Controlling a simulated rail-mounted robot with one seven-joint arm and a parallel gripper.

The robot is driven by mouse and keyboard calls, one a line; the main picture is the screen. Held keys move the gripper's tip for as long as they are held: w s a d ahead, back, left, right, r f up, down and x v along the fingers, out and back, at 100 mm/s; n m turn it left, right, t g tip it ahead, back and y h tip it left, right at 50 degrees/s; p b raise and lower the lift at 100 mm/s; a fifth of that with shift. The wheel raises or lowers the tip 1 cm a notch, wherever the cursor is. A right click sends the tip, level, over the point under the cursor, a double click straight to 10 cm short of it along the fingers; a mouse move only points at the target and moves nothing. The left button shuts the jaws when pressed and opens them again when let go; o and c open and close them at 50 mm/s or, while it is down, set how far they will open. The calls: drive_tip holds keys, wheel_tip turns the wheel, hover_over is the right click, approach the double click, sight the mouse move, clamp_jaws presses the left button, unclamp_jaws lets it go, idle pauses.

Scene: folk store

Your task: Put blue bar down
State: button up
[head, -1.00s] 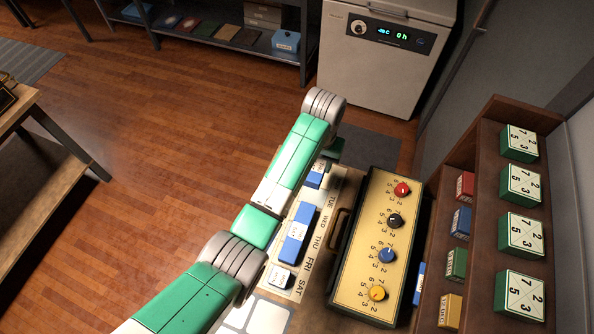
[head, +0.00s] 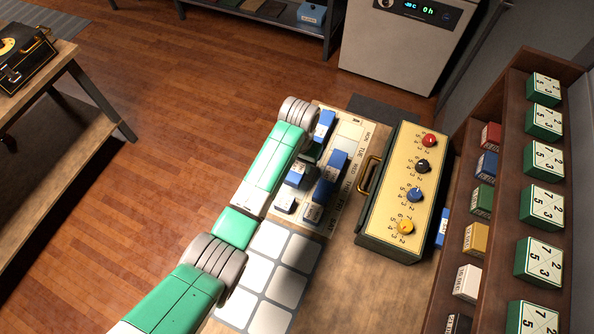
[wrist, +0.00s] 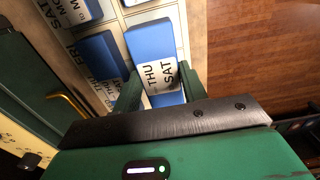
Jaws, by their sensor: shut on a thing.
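My gripper (wrist: 158,85) is shut on a blue bar (wrist: 150,42), whose white label reads THU and SAT. The fingers press on its two sides. It is over the pale day board (wrist: 139,14); whether it touches the board I cannot tell. In the head view the board (head: 350,132) has day names along its right side, and my wrist partly covers its left part. Another blue bar (wrist: 100,55) lies beside the held one, to its left in the wrist view. A further blue bar (wrist: 84,10) lies at the top left there.
A control box (head: 400,160) with coloured knobs and a handle stands close right of the board. A shelf (head: 505,120) of labelled blocks is further right. A pale tiled panel (head: 277,275) lies below the board. Wooden floor is left of it.

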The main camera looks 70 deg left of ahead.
sight(299, 170)
drive_tip(key=shift+f+b, duration=0.35)
drive_tip(key=shift+f, duration=1.75)
drive_tip(key=shift+f, duration=0.2)
drive_tip(key=o, duration=1)
drive_tip(key=shift+r, duration=0.2)
wheel_tip(299, 170, up, 12)
drive_tip(key=shift+r+p, duration=0.1)
drive_tip(key=shift+p, duration=0.85)
